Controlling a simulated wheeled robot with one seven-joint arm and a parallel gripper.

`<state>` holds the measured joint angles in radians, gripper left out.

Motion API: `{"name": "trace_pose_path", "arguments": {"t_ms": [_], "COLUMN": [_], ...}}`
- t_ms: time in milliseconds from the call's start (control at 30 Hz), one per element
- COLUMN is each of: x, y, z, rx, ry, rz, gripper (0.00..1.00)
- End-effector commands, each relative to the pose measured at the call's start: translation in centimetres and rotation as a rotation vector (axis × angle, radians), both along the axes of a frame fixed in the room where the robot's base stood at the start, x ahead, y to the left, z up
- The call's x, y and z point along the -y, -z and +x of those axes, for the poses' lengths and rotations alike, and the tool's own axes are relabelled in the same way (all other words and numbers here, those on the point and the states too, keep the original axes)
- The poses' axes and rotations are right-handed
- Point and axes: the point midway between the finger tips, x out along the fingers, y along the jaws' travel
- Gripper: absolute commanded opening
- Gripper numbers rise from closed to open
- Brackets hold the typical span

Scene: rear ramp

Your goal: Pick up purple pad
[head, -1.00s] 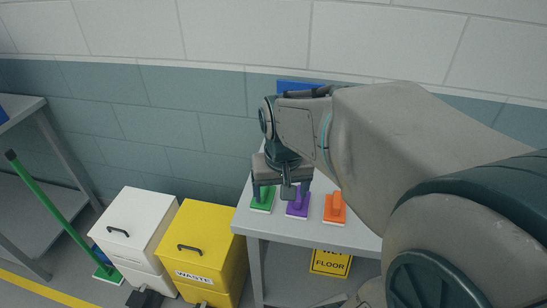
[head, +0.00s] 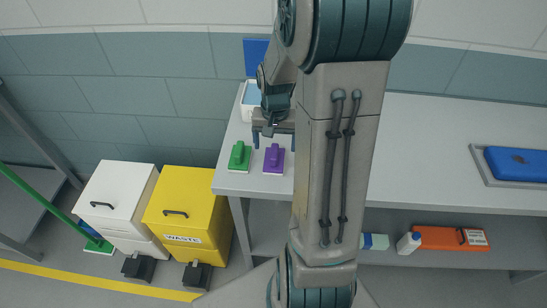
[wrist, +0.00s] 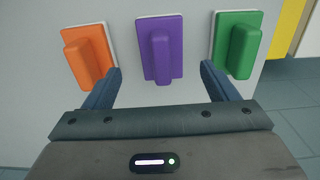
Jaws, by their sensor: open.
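The purple pad (head: 274,158) lies on the grey table (head: 450,140) near its front left edge, with its raised handle up. In the wrist view the purple pad (wrist: 160,50) sits in the middle, ahead of and between my fingers. My gripper (wrist: 160,80) is open and empty, with one dark blue finger on each side of the pad's line. In the head view my gripper (head: 272,142) is behind and above the pad; I cannot tell the exact height. My arm hides part of the table to the right of the pad.
A green pad (head: 239,156) lies just left of the purple one. An orange pad (wrist: 88,57) lies on its other side, close to one finger. A white container (head: 250,100) stands behind. White and yellow bins (head: 186,210) stand left of the table.

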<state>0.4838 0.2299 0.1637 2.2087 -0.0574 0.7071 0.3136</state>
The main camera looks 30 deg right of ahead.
Motion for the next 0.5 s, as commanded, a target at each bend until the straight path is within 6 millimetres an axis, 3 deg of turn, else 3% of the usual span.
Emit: {"name": "trace_pose_path", "arguments": {"t_ms": [233, 500], "x": [-0.2, -0.4], "y": [1.5, 4.9], "z": [-0.1, -0.2], "rx": [-0.002, -0.003], "ry": [-0.001, -0.001], "rz": [0.002, 0.001], "gripper": [0.80, 0.80]}}
